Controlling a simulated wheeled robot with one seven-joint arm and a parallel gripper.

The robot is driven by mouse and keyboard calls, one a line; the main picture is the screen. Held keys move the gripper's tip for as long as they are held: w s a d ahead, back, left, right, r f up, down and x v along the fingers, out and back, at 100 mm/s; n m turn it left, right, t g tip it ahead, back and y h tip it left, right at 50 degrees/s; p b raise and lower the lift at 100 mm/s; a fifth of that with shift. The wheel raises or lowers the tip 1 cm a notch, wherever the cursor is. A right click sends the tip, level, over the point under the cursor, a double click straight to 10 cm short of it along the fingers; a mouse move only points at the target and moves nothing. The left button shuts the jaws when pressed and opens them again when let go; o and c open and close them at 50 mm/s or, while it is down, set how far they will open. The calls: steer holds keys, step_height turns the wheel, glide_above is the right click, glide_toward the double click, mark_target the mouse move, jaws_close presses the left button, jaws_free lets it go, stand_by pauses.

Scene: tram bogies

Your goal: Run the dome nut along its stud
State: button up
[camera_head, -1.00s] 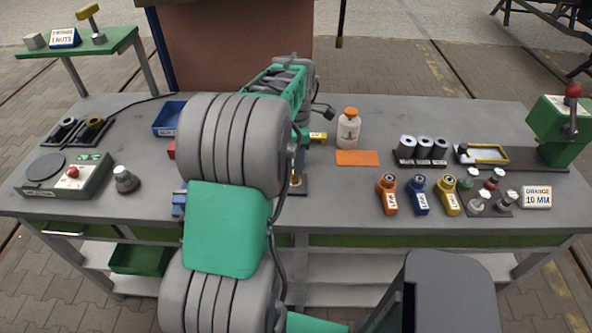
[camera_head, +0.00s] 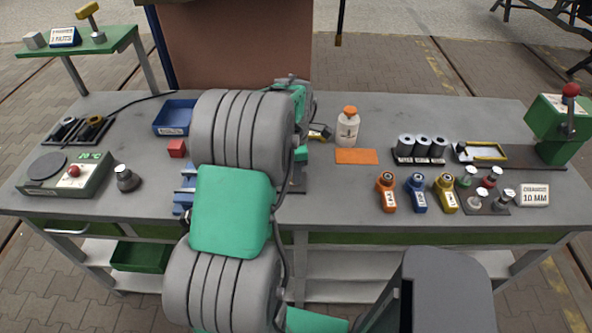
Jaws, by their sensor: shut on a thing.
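I cannot make out the dome nut or its stud; my arm covers the part of the bench where its end reaches down. My gripper's fingers are hidden behind my grey and green arm links, so their hold does not show. A dark plate edge (camera_head: 297,188) shows just right of my arm, near the bench's front.
The grey bench (camera_head: 350,205) carries a white bottle (camera_head: 347,130), an orange mat (camera_head: 357,156), and orange, blue and yellow tools (camera_head: 418,194). Several grey cylinders (camera_head: 422,148) and a green lever press (camera_head: 560,125) stand right.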

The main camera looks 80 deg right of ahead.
jaws_close()
steer(key=shift+d, duration=0.15)
steer(key=shift+m, duration=0.4)
